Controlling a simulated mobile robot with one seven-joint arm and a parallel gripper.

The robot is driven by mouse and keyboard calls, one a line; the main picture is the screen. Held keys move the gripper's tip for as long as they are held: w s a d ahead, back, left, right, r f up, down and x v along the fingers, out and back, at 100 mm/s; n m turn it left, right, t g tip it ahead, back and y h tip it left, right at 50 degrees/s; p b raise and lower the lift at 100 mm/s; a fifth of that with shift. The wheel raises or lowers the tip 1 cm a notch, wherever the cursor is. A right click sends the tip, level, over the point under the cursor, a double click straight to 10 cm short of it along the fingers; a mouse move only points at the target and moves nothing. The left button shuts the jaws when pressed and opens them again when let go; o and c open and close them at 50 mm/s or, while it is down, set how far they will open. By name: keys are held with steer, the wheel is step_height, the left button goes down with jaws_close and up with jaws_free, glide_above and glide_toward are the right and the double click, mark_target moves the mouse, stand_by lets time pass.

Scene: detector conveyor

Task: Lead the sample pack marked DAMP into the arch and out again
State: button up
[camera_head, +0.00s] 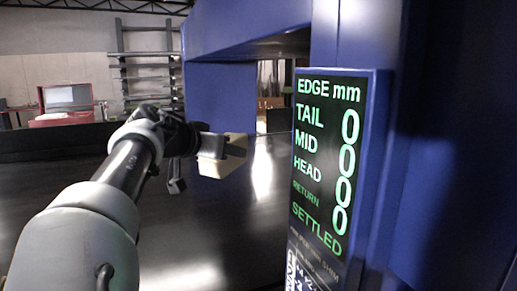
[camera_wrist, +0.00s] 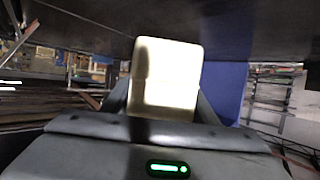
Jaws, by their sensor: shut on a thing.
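A cream, box-shaped pack (camera_head: 222,158) is held in my gripper (camera_head: 208,150) above the dark conveyor belt (camera_head: 190,240). No DAMP mark can be read on it. In the wrist view the pack (camera_wrist: 166,80) stands up between the fingers, its pale face toward the camera. The blue arch (camera_head: 225,97) spans the belt at the back and right. The pack is in front of the arch opening in the picture; I cannot tell how near it is.
A display panel (camera_head: 328,165) on the right reads EDGE mm, with TAIL, MID, HEAD, RETURN, SETTLED and a column of zeros. Shelving (camera_head: 148,70) and a red case (camera_head: 63,117) stand in the background. The belt left of my arm looks clear.

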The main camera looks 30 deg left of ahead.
steer(key=s+a+p, duration=0.3)
steer(key=s+a, duration=0.9)
steer(key=s, duration=0.2)
steer(key=shift+s+a, duration=0.3)
steer(key=shift+s, duration=0.1)
stand_by(0.4)
